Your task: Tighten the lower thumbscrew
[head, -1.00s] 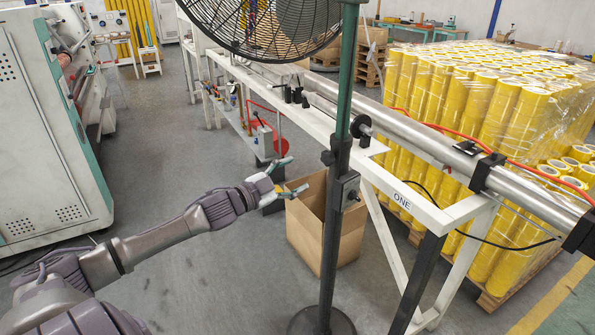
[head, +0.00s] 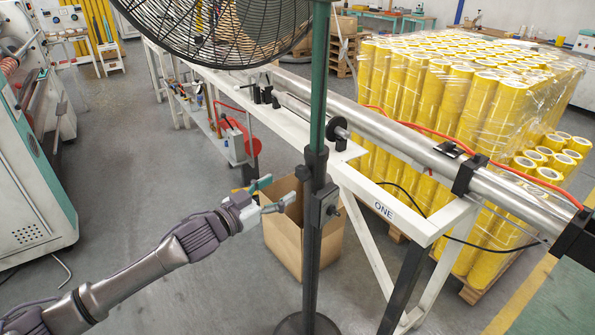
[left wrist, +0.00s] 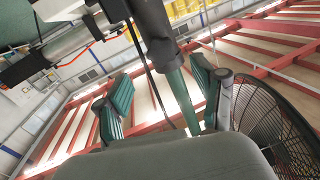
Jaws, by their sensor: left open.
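The fan stand's pole (head: 314,240) is upright, dark below and green above. A dark collar (head: 316,165) with a small knob at its left sits at the joint. Below it, a dark box (head: 323,203) carries a small round knob on its right side. I cannot tell for sure which knob is the lower thumbscrew. My left gripper (head: 275,193) is open and empty, just left of the pole near the box's height, apart from it in the picture. In the left wrist view, the pole (left wrist: 158,35) shows beyond and between the open green-padded fingers (left wrist: 160,75). My right gripper is not in view.
The fan cage (head: 225,30) hangs above. A cardboard box (head: 285,245) stands on the floor behind the pole. A white frame (head: 385,210) with a long metal roller is at right, with wrapped yellow rolls (head: 440,100) behind.

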